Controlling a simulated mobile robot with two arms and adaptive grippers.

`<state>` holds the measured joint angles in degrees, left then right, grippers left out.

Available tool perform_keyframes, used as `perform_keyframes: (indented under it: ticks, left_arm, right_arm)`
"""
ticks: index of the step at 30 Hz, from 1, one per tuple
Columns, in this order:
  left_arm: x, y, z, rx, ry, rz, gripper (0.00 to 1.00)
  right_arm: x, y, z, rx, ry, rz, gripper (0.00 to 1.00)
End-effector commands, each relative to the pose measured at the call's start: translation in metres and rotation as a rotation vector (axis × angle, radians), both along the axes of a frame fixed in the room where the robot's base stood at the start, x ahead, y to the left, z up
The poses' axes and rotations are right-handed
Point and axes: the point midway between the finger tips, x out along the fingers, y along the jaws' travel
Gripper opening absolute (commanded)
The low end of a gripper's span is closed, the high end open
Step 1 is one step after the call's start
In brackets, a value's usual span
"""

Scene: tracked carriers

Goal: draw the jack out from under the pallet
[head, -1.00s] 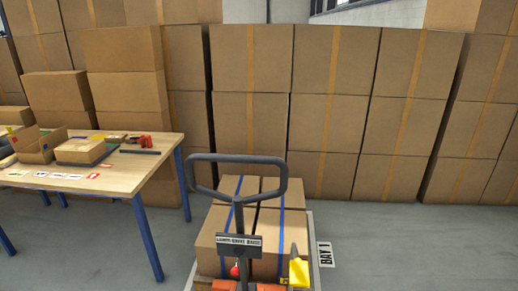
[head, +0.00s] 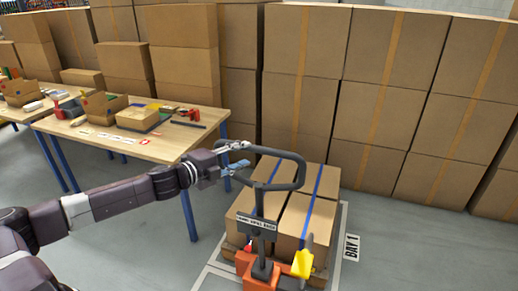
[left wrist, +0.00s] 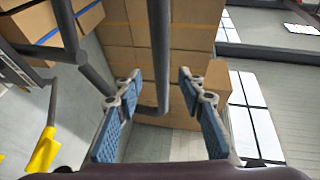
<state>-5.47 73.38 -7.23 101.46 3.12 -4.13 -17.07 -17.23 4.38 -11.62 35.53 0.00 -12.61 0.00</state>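The jack's dark handle loop (head: 290,186) rises above an orange base (head: 262,281). A small label plate (head: 257,222) and a yellow lever (head: 302,265) are on the jack. Strapped boxes (head: 293,213) stand just beyond it; the pallet beneath is largely hidden. My left gripper (head: 238,160) is at the left side of the loop, fingers apart. In the left wrist view the open blue-padded fingers (left wrist: 158,88) show a handle bar (left wrist: 159,50) in the gap between them; I cannot tell whether they touch it. My right gripper is not in view.
A wooden table (head: 160,146) with blue legs and open cartons stands to the left. Tall stacks of boxes (head: 385,110) close off the back. A "BAY 1" floor label (head: 351,248) lies right of the load. Grey floor (head: 420,250) is clear at the right.

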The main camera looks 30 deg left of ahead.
Motion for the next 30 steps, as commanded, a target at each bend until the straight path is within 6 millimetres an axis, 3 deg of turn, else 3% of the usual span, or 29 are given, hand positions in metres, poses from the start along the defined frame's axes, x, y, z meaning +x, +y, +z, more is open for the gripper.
perform_keyframes:
  ticks: [21, 30]
  left_arm:
    - [0.057, -0.009, -0.007, -0.002, -0.002, 0.001, 0.36]
    - [0.067, -0.012, -0.011, 0.001, 0.000, -0.002, 0.36]
  right_arm:
    - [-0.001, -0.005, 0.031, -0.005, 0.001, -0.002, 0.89]
    - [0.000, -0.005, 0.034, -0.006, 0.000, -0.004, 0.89]
